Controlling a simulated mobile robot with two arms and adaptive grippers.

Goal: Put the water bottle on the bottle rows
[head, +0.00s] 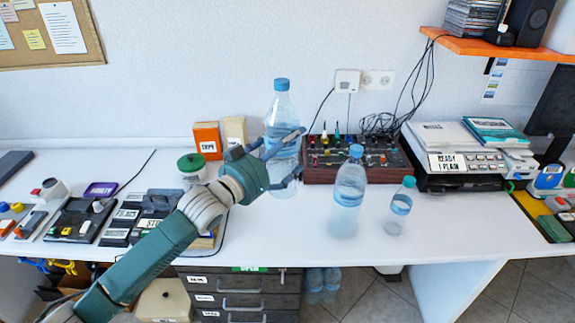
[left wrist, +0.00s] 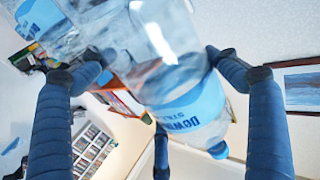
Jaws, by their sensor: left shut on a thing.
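A clear water bottle (head: 281,108) with a blue cap is upright in my left gripper (head: 296,157), whose fingers are shut around its body. I cannot tell whether its base touches the white table. The left wrist view shows a bottle with a blue label (left wrist: 190,98) between the fingers of my left gripper (left wrist: 160,65). Another large blue-capped bottle (head: 347,197) stands on the table to the right, and a smaller one (head: 400,206) stands beside it. Several bottles (head: 323,281) stand low under the table, next to the drawers. My right gripper is not in view.
A mixer-like panel with knobs (head: 335,168) and a printer (head: 462,160) stand behind the bottles. A green-lidded jar (head: 191,167) and two boxes, one orange (head: 207,139), are left of the held bottle. The table's front right (head: 460,226) is clear.

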